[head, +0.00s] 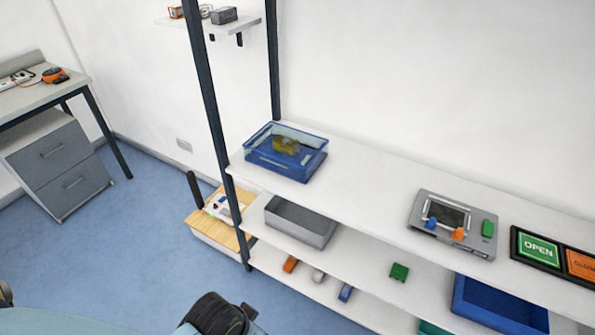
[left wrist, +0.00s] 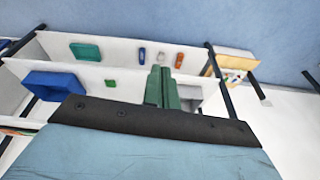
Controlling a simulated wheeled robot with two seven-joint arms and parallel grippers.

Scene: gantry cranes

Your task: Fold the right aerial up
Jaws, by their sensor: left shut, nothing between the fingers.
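A small white device (head: 222,208) with coloured spots lies on a wooden-topped white box (head: 204,226) beside the shelf post. A black upright bar (head: 194,188), which looks like an aerial, stands at the device's far left side. I cannot make out a second aerial or tell which side this one is. The device also shows small at the upper right of the left wrist view (left wrist: 232,76). My left gripper (left wrist: 163,72) has green fingers that are shut and empty, apart from the device. My right gripper is in neither view.
A shelf unit (head: 370,200) holds a blue clear bin (head: 286,152), a grey bin (head: 299,222), a grey panel (head: 453,225), a blue tray (head: 500,305) and small blocks. Its dark post (head: 222,130) stands close to the device. Blue floor (head: 130,230) is clear at left.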

